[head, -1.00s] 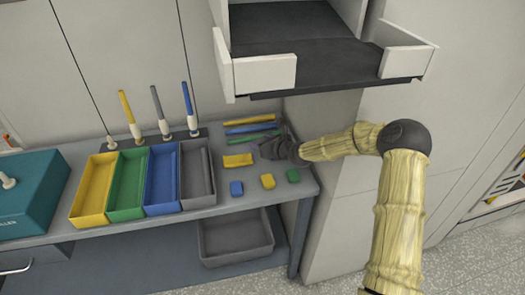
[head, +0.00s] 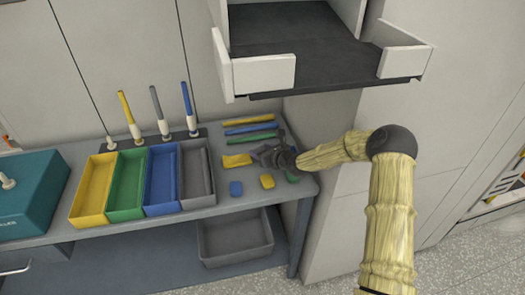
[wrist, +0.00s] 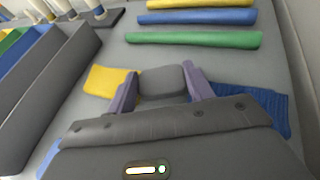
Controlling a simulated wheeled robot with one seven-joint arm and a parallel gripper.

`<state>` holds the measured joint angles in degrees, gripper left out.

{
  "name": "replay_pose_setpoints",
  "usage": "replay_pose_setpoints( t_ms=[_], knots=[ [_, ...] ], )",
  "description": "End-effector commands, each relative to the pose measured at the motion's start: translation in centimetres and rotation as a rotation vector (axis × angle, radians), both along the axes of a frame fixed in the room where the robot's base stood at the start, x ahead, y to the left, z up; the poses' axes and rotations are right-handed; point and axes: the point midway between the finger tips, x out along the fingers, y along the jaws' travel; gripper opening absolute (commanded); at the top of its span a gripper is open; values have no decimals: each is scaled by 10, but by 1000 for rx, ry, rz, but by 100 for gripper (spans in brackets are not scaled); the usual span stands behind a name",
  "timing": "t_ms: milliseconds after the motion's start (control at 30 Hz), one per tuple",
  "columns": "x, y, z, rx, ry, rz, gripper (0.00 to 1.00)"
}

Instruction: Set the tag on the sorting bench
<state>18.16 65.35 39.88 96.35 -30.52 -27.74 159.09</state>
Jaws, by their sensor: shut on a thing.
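A dark grey block-like piece, which I take to be the tag (wrist: 163,82), sits between the two purple-grey fingers of my gripper (wrist: 160,90) in the wrist view. My gripper is shut on it. In the head view my gripper (head: 266,155) is low over the right end of the grey sorting bench (head: 222,225); the tag cannot be told apart from it there. I cannot tell whether the tag touches the bench top.
Blue (head: 236,188), yellow (head: 267,181) and green (head: 291,176) blocks lie near the bench front. A yellow cloth (wrist: 108,82) and blue cloth (wrist: 240,98) flank my gripper. Coloured sticks (wrist: 195,40) lie behind. Open bins (head: 199,201) stand left; an open drawer (head: 265,75) hangs above.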

Motion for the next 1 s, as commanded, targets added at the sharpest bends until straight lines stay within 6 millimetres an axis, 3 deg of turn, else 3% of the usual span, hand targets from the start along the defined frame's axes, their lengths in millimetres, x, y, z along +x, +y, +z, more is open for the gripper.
replay_pose_setpoints(
  t_ms=[533,567,667,1000],
  knots=[
    [-1,0,-14,-2,5,1,30],
    [-1,0,-15,-2,6,1,54],
    [-2,0,-16,-4,8,2,73],
    [-4,2,-19,-6,13,9,74]
  ],
)
